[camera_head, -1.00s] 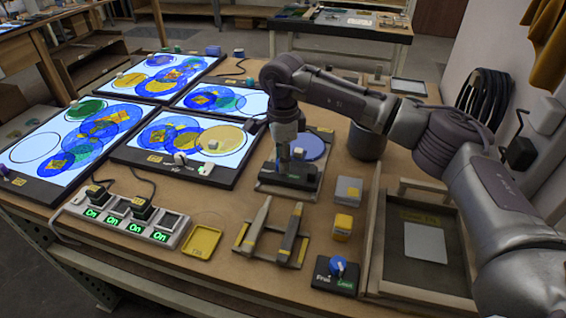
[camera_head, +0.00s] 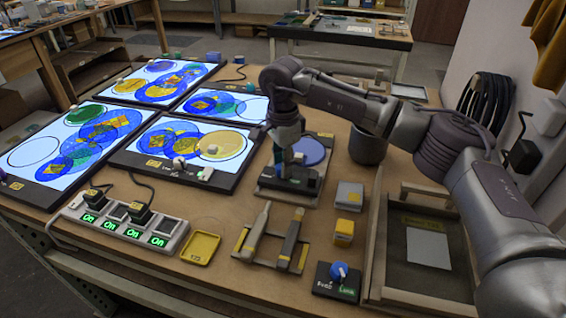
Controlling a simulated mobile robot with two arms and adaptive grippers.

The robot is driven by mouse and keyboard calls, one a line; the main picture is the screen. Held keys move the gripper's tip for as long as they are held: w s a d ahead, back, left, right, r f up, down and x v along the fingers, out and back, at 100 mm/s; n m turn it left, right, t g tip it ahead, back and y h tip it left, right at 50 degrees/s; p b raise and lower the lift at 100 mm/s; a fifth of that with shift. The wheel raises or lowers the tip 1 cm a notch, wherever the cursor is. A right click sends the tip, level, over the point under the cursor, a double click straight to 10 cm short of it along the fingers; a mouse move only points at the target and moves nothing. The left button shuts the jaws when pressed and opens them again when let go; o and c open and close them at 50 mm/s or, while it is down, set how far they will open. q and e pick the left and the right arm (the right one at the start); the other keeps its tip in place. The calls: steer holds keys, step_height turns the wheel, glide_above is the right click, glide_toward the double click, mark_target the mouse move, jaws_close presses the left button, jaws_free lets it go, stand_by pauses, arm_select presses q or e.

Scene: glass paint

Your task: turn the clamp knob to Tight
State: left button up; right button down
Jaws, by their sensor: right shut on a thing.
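The clamp (camera_head: 297,184) is a dark block with a small green mark on its front. It stands on a flat grey plate at the middle of the bench, in front of a round blue disc (camera_head: 309,151). My right gripper (camera_head: 284,168) points down onto the top of the clamp block. It is shut on the clamp knob, which the fingers mostly hide. The knob's pointer and the Tight marking cannot be made out. My left gripper is not in view.
Lit panels (camera_head: 120,160) with coloured glass circles fill the left. A dark pot (camera_head: 367,146) and wooden tray (camera_head: 380,270) are to the right.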

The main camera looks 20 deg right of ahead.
steer(key=c, duration=0.9)
jaws_free()
steer(key=shift+o, duration=0.2)
step_height(320, 180, up, 12)
